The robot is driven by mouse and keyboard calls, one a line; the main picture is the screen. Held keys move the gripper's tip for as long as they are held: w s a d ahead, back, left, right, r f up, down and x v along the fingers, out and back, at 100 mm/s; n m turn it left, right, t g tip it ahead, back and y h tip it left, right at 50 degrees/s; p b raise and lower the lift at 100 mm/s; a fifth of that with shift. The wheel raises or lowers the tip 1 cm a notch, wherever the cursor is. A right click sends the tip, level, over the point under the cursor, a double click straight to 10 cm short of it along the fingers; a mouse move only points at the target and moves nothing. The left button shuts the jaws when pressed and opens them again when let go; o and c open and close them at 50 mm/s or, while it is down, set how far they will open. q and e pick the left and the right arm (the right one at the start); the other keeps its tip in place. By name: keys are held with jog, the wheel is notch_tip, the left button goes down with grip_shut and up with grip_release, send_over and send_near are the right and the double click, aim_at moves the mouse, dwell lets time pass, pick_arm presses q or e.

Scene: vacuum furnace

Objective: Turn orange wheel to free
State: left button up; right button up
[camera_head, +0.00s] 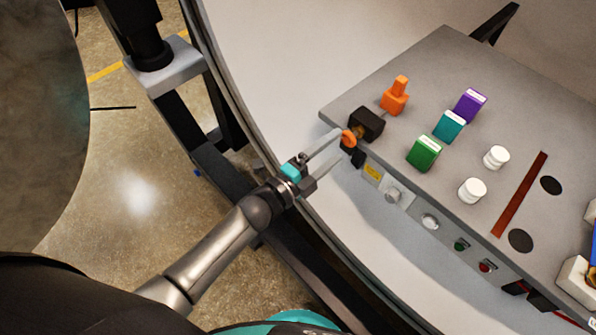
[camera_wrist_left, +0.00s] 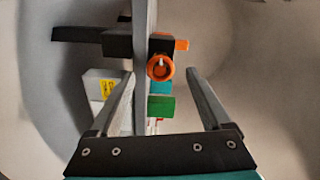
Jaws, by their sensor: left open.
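The orange wheel (camera_head: 348,138) sits at the left front corner of the grey panel, in front of a black block (camera_head: 367,124). In the left wrist view the orange wheel (camera_wrist_left: 160,67) faces the camera, with a pale mark at its centre. My left gripper (camera_head: 333,148) is open, with its fingers pointing at the wheel. In the left wrist view the wheel shows between the two fingers, beyond their tips and closer to the left finger. I cannot tell whether a finger touches it. My right gripper is not in view.
The grey panel (camera_head: 450,60) carries an orange part (camera_head: 396,96), green (camera_head: 424,153), teal (camera_head: 449,126) and purple (camera_head: 470,105) blocks, and white knobs (camera_head: 472,190). Its front face has a yellow label (camera_head: 372,172) and buttons. A curved pale wall surrounds it.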

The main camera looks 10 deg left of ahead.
pick_arm(q)
jog(key=v, duration=1.2)
jog(key=shift+s+a+p, duration=0.15)
jog(key=shift+s+p, duration=0.05)
jog(key=shift+p, duration=0.1)
jog(key=shift+f, duration=0.1)
jog(key=s+a+f+n+g+y, duration=0.35)
jog(key=f+n, duration=0.25)
jog(key=f, duration=0.5)
jog(key=s+a+f+n+g+y, duration=0.2)
jog(key=s+a+f+n+y, duration=0.3)
jog(key=f, duration=0.7)
jog(key=s+f+n+g, duration=0.4)
jog(key=s+f, duration=0.2)
jog(key=s, duration=0.5)
jog(key=s+f+n+g+y, duration=0.1)
jog(key=s+f+n+g, duration=0.3)
jog(key=s+f, duration=0.3)
jog(key=s+n, duration=0.1)
jog(key=s, duration=0.2)
jog(key=shift+s+a, duration=0.2)
jog(key=shift+s, duration=0.15)
